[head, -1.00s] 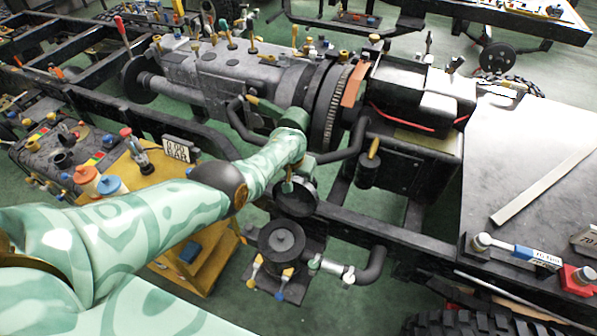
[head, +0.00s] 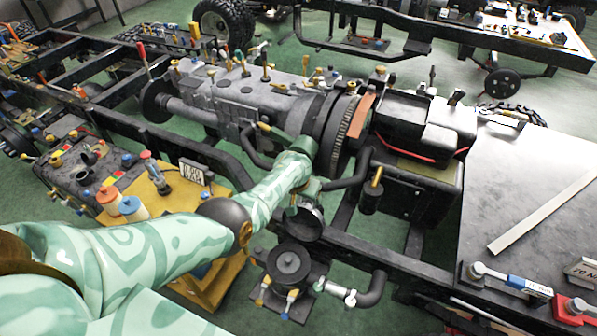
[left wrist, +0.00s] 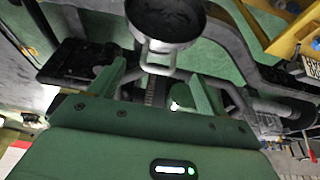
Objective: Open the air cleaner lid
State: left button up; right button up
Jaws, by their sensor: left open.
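The air cleaner (head: 287,265) is a round black canister with a stepped top, low beside the frame rail in the head view. A dark round dish with a paler rim, which looks like its lid (head: 305,220), is tilted up behind it. In the left wrist view the dish (left wrist: 168,22) shows at the top, with a pale loop handle (left wrist: 165,57) reaching toward my fingers. My left gripper (head: 308,190) is at the dish; its fingers, in the left wrist view (left wrist: 155,85), are apart on either side below the handle. I cannot tell whether they touch it. My right gripper is out of view.
A large engine and gearbox (head: 260,105) lies behind my left arm on the black chassis frame (head: 385,260). A bent black pipe (head: 374,292) sits right of the canister. A yellow cart (head: 150,195) stands left, and a grey worktop (head: 530,185) right.

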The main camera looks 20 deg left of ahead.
pick_arm(q)
jog(key=p+v, duration=0.6)
jog(key=v, duration=0.2)
jog(key=shift+s+r, duration=0.2)
jog(key=shift+r, duration=0.15)
